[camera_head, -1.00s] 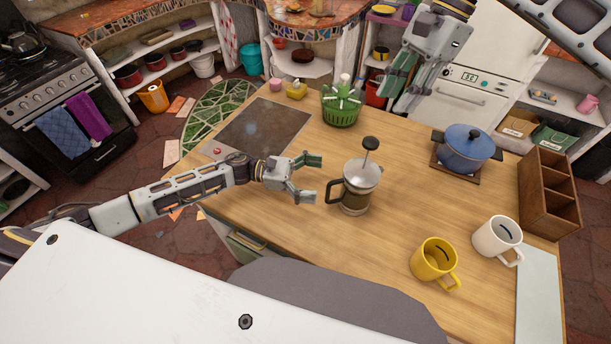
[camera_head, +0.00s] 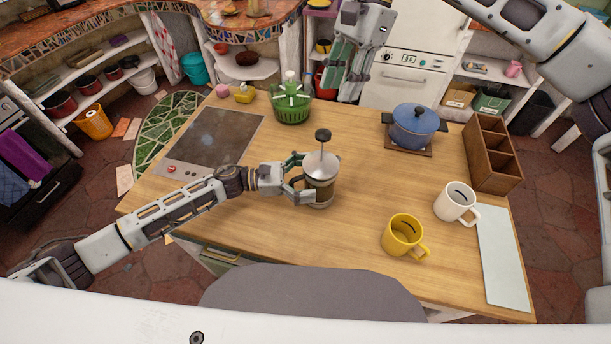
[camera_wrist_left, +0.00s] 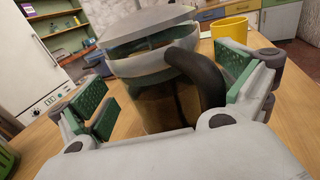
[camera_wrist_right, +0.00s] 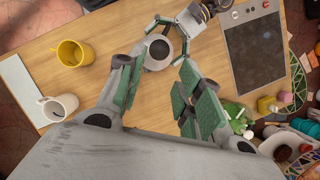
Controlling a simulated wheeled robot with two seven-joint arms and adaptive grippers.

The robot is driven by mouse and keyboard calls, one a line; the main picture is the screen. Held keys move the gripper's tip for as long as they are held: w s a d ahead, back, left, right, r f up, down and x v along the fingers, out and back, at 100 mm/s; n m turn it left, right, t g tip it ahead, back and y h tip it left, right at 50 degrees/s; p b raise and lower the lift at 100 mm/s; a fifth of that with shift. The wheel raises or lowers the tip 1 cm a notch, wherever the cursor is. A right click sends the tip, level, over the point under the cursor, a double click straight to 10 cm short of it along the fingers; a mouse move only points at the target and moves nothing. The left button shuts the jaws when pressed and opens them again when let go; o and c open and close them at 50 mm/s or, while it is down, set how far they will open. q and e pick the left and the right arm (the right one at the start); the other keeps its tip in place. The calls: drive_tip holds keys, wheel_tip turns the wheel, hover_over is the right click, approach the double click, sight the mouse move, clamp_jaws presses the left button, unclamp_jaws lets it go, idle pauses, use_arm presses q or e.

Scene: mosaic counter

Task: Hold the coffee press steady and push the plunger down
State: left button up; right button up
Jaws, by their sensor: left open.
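The coffee press (camera_head: 320,190) stands upright on the counter, a glass body with dark contents and a pale metal lid. Its plunger knob (camera_head: 323,135) is raised on a thin rod above the lid. My left gripper (camera_head: 303,180) is open, with its fingers on either side of the press near its handle. In the left wrist view the press (camera_wrist_left: 160,105) and its dark handle (camera_wrist_left: 205,75) sit between the spread green pads. My right gripper (camera_head: 346,85) is higher up, pointing down. In the right wrist view it (camera_wrist_right: 160,70) is open and empty, with the knob (camera_wrist_right: 159,49) beyond its fingertips.
A yellow mug (camera_head: 402,235) and a white mug (camera_head: 455,202) stand right of the press. A blue pot (camera_head: 414,128), a wooden organizer (camera_head: 490,155) and a green basket (camera_head: 291,105) stand farther back. A dark cooktop (camera_head: 215,140) lies to the left. The counter's middle is clear.

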sight(324, 131)
use_arm(q)
drive_tip(key=c, duration=1.8)
use_arm(e)
drive_tip(key=c, duration=0.5)
drive_tip(key=shift+s+a+n, duration=0.2)
drive_tip(key=shift+a+n, duration=0.05)
drive_tip(key=shift+n, duration=0.15)
clamp_jaws()
drive_tip(key=shift+s+a+r+n+t+h, duration=0.1)
drive_tip(key=shift+s+a+n+t+h, duration=0.35)
drive_tip(key=shift+n, duration=0.65)
drive_tip(key=shift+s+a+f+n+t+h, duration=0.1)
drive_tip(key=shift+s+a+n+t+h, duration=0.35)
drive_tip(key=shift+n, duration=0.65)
drive_tip(key=shift+s+a+r+n+t+h, duration=0.1)
drive_tip(key=shift+s+a+n+t+h, duration=0.3)
drive_tip(key=shift+n, duration=0.7)
drive_tip(key=shift+w+d, duration=0.15)
drive_tip(key=shift+w, duration=0.05)
drive_tip(key=shift+f, duration=3.35)
